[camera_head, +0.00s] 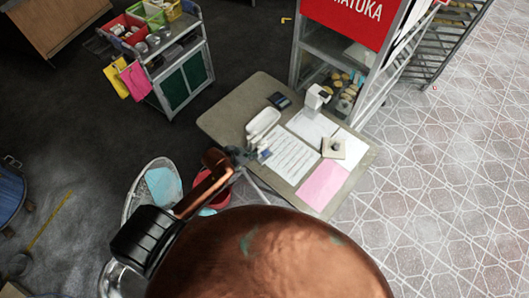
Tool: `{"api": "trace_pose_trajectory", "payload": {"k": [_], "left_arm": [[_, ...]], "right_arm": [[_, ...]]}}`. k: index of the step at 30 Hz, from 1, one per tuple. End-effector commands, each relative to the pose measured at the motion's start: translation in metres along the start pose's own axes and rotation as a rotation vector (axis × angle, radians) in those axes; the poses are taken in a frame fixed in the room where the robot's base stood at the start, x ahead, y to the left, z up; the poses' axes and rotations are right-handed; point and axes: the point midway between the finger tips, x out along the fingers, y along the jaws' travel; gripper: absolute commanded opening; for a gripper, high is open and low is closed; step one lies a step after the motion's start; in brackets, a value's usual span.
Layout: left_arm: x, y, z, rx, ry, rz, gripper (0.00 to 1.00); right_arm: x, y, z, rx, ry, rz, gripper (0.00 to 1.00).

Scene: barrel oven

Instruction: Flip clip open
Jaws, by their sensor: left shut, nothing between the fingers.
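My left gripper (252,156) is small and dark grey at the end of my copper-coloured arm. It is shut and empty, at the left edge of the table (228,118), beside a sheet of printed paper (289,156). I cannot make out a clip for certain in this view. A white elongated object (263,122) lies on the table just beyond the gripper; its details are too small to tell. A white square piece with a dark knob (334,147) sits to the right. My right gripper is not in view.
The table also holds a white device (317,97), a dark small device (279,100) and a pink sheet (324,186). A glass display case with a red sign (352,16) stands behind. A chair (134,195) and a red round object (208,196) are near my arm. A cart (183,78) stands back left.

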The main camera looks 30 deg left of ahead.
Motion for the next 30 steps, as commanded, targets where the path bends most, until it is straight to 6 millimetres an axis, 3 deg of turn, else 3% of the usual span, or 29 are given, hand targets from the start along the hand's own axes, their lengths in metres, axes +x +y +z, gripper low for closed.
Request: {"api": "trace_pose_trajectory", "payload": {"k": [1,5,17,23,30], "left_arm": [[-0.01,-0.003,-0.011,-0.041,0.015,0.004,0.0],[-0.021,-0.006,-0.025,-0.107,0.033,0.014,0.0],[-0.02,-0.006,-0.026,-0.117,0.035,0.015,0.0],[0.003,-0.005,-0.028,-0.118,0.036,0.016,0.0],[0.052,-0.005,-0.03,-0.117,0.036,0.016,0.0]], "right_arm": [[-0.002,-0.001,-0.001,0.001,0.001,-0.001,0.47],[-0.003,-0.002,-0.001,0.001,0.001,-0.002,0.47],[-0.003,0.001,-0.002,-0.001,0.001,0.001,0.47],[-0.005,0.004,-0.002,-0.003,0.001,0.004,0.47],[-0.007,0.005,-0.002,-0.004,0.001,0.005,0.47]]}}
